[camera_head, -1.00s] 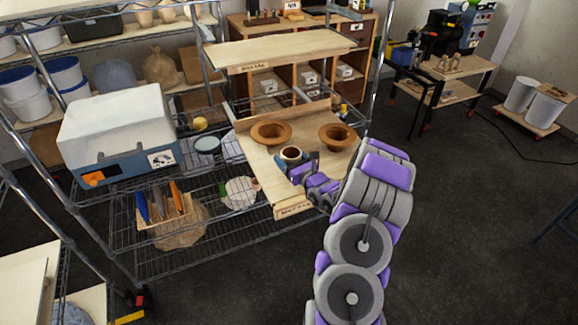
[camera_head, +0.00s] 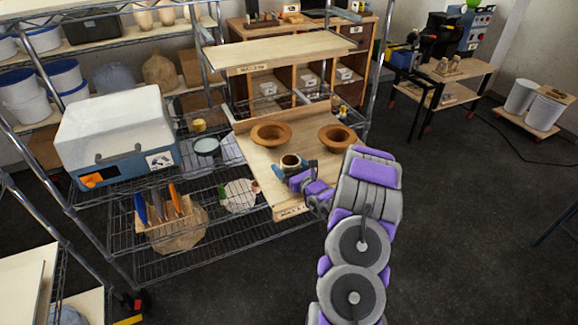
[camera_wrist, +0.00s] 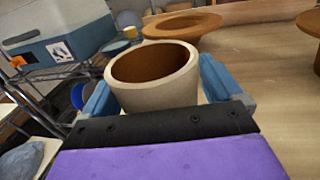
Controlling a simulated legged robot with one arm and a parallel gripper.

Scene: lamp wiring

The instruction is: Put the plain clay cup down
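The plain clay cup (camera_head: 290,162) is upright over the front part of the wooden board (camera_head: 262,172). In the wrist view the pale cup (camera_wrist: 160,85) with its brown inside stands between the blue fingers of my gripper (camera_wrist: 160,92). The fingers lie close against both sides of the cup. In the head view my gripper (camera_head: 294,171) reaches the cup from the front right. The cup's base is hidden behind the gripper, so I cannot tell whether it touches the board.
Two wide-brimmed brown clay pots, the left one (camera_head: 271,134) and the right one (camera_head: 337,138), stand on the board behind the cup. A raised wooden shelf (camera_head: 280,50) is farther back. A blue-and-white box (camera_head: 118,135) stands on the wire rack at left.

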